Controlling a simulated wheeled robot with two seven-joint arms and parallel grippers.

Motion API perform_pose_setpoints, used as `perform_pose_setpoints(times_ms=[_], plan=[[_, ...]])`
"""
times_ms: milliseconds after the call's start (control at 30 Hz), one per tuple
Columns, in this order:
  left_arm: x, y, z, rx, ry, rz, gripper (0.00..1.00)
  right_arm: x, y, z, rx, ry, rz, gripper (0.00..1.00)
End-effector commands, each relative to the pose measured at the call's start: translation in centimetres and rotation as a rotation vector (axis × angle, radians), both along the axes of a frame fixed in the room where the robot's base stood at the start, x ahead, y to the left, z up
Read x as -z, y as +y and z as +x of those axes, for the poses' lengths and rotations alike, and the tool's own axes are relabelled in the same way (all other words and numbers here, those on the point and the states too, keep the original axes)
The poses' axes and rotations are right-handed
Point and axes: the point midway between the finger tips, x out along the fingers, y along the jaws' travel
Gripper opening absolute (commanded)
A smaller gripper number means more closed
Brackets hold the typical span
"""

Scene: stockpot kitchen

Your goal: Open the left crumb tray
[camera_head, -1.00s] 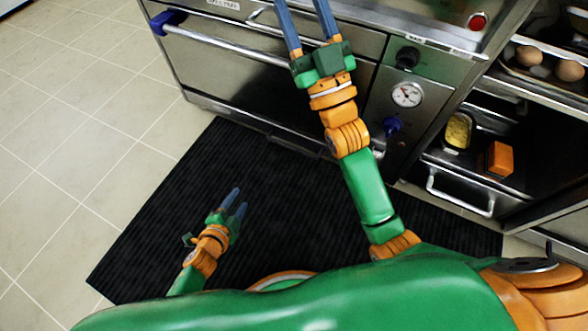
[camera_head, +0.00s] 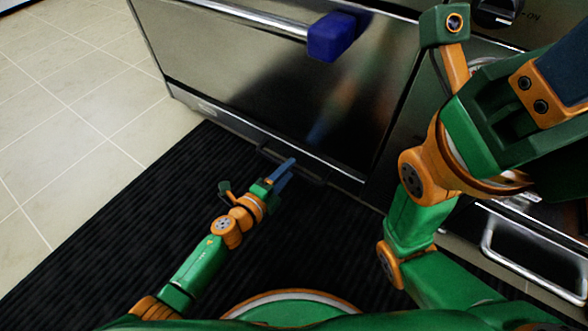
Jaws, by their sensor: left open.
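The left crumb tray (camera_head: 222,116) is the low metal strip under the oven door, with a dark bar handle (camera_head: 315,181) on its front. It looks shut. My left gripper (camera_head: 290,168) is open, its blue fingers pointing at that handle. The fingertips overlap the handle in the picture; I cannot tell whether they touch it. My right gripper (camera_head: 565,72) looms large at the upper right, close to the camera. Its fingertips run out of the frame, so its opening is not shown.
The oven door (camera_head: 240,70) above is shut, with a blue-ended bar handle (camera_head: 335,37). A black ribbed mat (camera_head: 110,215) covers the floor before it. A metal drawer handle (camera_head: 535,275) sticks out at the lower right. Tiled floor lies open at left.

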Motion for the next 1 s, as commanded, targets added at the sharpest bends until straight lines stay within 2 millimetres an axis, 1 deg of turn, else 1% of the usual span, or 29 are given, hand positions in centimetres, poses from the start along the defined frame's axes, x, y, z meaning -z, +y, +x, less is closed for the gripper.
perform_pose_setpoints(times_ms=[33, 133, 200, 400, 467, 500, 567, 600, 1000], plan=[[0.6, -0.5, 0.7, 0.002, -0.003, -0.001, 0.50, 0.9, 0.0, -0.2, -0.001, -0.007, 0.001, 0.50], [0.7, -1.1, 1.5, 0.000, 0.000, 0.000, 0.50, 1.0, 0.1, -0.5, 0.000, -0.016, 0.000, 0.50], [0.6, -1.3, 1.8, 0.000, -0.001, 0.001, 0.50, 1.0, 0.1, -0.6, 0.000, -0.017, 0.000, 0.50], [0.5, -1.3, 1.8, 0.000, 0.001, 0.001, 0.50, 0.8, 0.1, -0.6, 0.000, -0.016, -0.001, 0.50], [0.5, -1.3, 1.8, 0.000, 0.001, 0.000, 0.33, 0.8, 0.1, -0.6, 0.000, -0.016, -0.001, 0.50], [0.5, -1.3, 1.8, 0.000, 0.001, 0.000, 0.23, 0.8, 0.1, -0.6, 0.000, -0.016, -0.001, 0.50], [0.5, -1.3, 1.8, 0.000, 0.001, 0.000, 0.06, 0.8, 0.1, -0.6, 0.000, -0.016, 0.000, 0.50], [0.5, -1.3, 1.8, 0.000, 0.001, 0.000, 0.00, 0.8, 0.1, -0.6, 0.000, -0.016, 0.000, 0.50], [0.5, -1.3, 1.8, 0.000, 0.001, 0.000, 0.00, 0.8, 0.1, -0.5, 0.000, -0.016, 0.000, 0.50]])
